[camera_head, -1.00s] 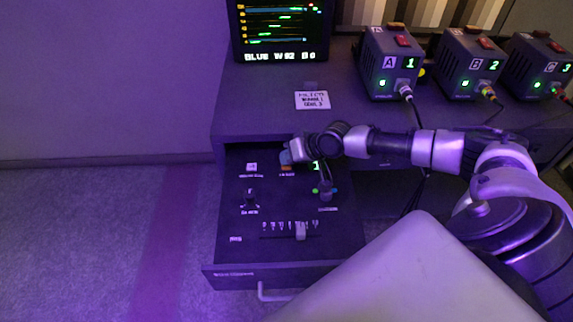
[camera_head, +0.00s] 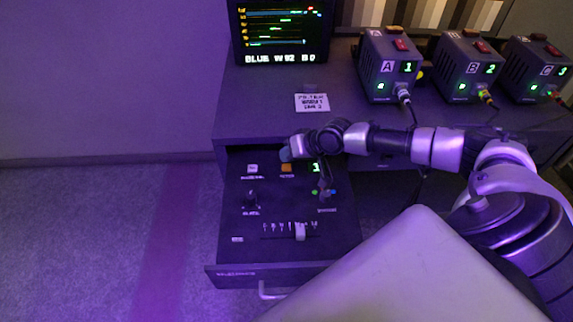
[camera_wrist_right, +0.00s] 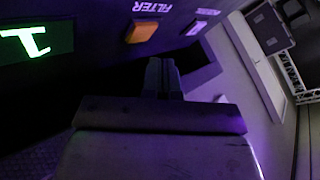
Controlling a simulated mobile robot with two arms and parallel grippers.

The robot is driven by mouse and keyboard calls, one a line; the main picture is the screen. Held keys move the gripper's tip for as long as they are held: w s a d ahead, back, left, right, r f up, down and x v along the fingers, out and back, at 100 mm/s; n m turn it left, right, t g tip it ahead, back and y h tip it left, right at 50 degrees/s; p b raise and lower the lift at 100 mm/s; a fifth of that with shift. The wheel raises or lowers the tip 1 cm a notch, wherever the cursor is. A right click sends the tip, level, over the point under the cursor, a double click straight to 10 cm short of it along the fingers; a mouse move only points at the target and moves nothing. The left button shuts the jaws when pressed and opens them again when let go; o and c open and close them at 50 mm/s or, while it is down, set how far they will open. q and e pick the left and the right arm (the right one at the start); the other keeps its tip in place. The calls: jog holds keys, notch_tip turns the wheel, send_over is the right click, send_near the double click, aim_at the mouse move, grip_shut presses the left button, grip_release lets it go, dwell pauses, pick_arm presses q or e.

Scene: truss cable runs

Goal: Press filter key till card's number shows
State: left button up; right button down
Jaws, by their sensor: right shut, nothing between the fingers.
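The orange filter key (camera_head: 287,168) sits on the panel in the open drawer. It also shows, with its FILTER label, in the right wrist view (camera_wrist_right: 141,32). The number display beside it (camera_head: 316,168) reads 1 in green. The white card (camera_head: 312,102) lies on the desk top; its top line looks like FILTER, its lower lines are blurred, and the last seems to end in a 3. My right gripper (camera_head: 287,154) is shut and empty, just behind the key and apart from it. Its closed fingers show in the wrist view (camera_wrist_right: 163,75). My left gripper is out of view.
The panel also has a white key (camera_head: 252,168), a dark knob (camera_head: 250,200), a small lever (camera_head: 325,192) and a slider (camera_head: 300,231). A monitor (camera_head: 280,30) and boxes A (camera_head: 378,88), B (camera_head: 462,88) and C (camera_head: 522,88) stand on the desk. Floor at left is clear.

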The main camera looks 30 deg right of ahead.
aim_at(288, 166)
notch_tip(288, 166, up, 4)
jog(key=p, duration=0.3)
jog(key=shift+r+p, duration=0.25)
jog(key=shift+p, duration=0.15)
jog(key=shift+f, duration=0.1)
dwell(0.3)
